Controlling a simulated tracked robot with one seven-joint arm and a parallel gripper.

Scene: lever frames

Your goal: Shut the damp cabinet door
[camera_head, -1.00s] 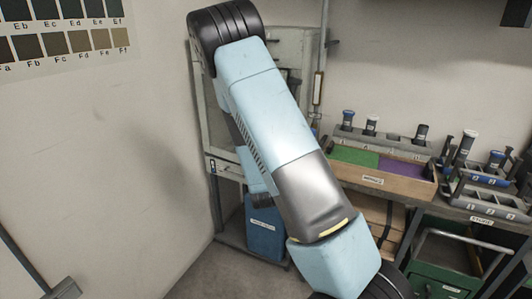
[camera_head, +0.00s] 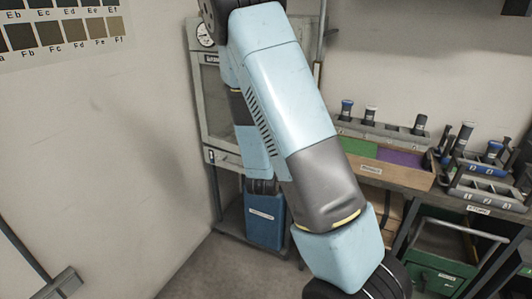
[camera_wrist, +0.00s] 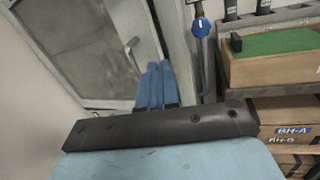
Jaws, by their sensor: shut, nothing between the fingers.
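The damp cabinet (camera_head: 196,110) stands in the back corner with a pale frame and a glazed front; my arm covers its right part in the head view. In the wrist view its glass door (camera_wrist: 75,40) fills the upper left, with a pale handle (camera_wrist: 133,52) near the door's right edge. Whether the door is fully closed or slightly ajar I cannot tell. My gripper (camera_wrist: 158,70) shows as blue fingers, shut and empty, just below and right of the handle in the picture. Contact with the door is not clear. My arm hides the gripper in the head view.
A lever or rod with a blue knob (camera_wrist: 200,28) stands right of the cabinet. A blue bin (camera_head: 263,222) sits below the cabinet; a green crate (camera_head: 440,250) is below the bench.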

